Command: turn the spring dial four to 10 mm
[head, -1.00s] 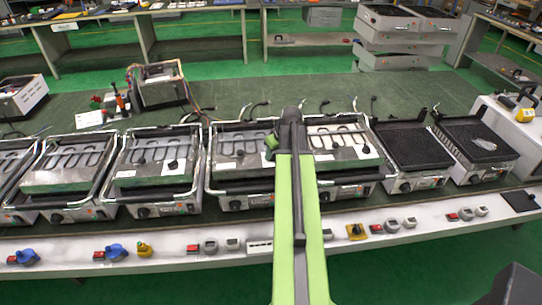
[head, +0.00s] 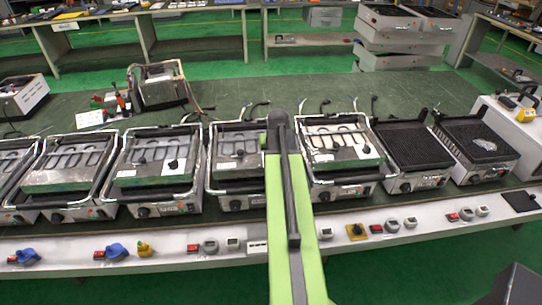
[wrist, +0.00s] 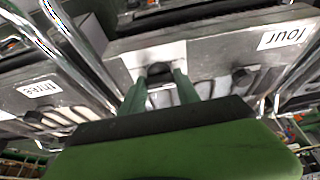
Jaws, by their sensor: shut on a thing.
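In the wrist view, which is upside down, my gripper (wrist: 160,80) has its two green fingers on either side of a dark dial (wrist: 159,70). It is shut on this dial, which sits on a bright plate of the unit carrying the label "four" (wrist: 285,35). A second dark knob (wrist: 243,78) is on the same panel, to the right of the fingers. The dial's marks and setting cannot be read. In the head view, my green arm hides the gripper and the held dial; the unit behind it (head: 228,180) shows only in part.
The neighbouring unit labelled "three" (wrist: 38,88) is at left in the wrist view. Metal handle bars (wrist: 85,50) run close by. In the head view, several similar grills (head: 150,170) stand in a row on the green bench (head: 330,88), with little room between them.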

